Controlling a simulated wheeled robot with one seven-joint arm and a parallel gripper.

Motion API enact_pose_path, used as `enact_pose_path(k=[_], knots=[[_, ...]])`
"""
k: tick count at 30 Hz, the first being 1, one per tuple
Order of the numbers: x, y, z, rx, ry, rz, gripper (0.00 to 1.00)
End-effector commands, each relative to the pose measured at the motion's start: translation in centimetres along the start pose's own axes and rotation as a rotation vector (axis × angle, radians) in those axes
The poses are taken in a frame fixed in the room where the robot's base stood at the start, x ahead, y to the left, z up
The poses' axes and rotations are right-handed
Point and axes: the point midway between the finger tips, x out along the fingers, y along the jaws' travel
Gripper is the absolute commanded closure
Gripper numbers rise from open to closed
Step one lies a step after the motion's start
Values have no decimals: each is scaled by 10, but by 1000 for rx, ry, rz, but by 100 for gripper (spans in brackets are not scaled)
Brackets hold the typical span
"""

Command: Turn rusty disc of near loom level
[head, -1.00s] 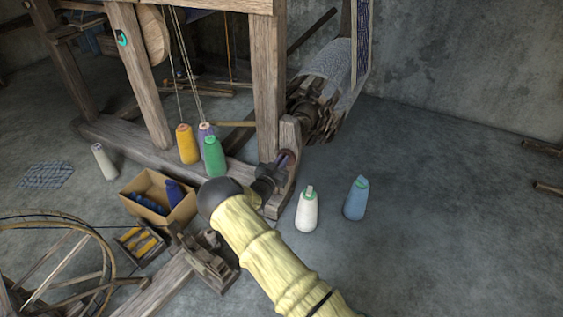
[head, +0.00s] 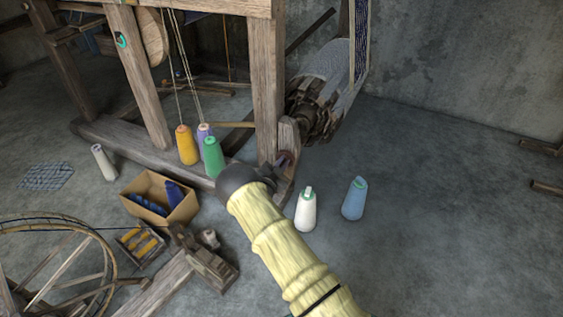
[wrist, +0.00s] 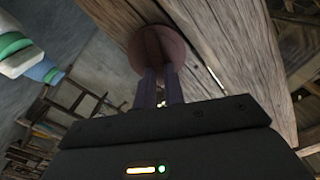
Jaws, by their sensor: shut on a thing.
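The rusty disc (wrist: 163,48) is reddish brown and round, set against the loom's wooden post (wrist: 225,65) in the wrist view. My gripper (wrist: 161,72) has its two dark fingers close together at the disc, shut on its raised middle part. In the head view the disc (head: 285,159) shows only in part at the foot of the loom's front post, and my dark wrist and pale arm cover much of the gripper. The exact angle of the disc's grip is hard to read.
A white cone (head: 306,210) and a blue cone (head: 355,199) stand right of my arm. Green (head: 213,158) and yellow (head: 187,146) cones stand left. A cardboard box (head: 183,213) and a spinning wheel (head: 75,265) are at the lower left.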

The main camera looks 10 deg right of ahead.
Motion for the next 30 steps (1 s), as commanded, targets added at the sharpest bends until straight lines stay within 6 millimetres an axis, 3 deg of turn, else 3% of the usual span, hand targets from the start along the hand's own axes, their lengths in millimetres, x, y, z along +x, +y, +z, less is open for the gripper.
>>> enact_pose_path(k=[30], knots=[[0,14,7,921,-1,4,100]])
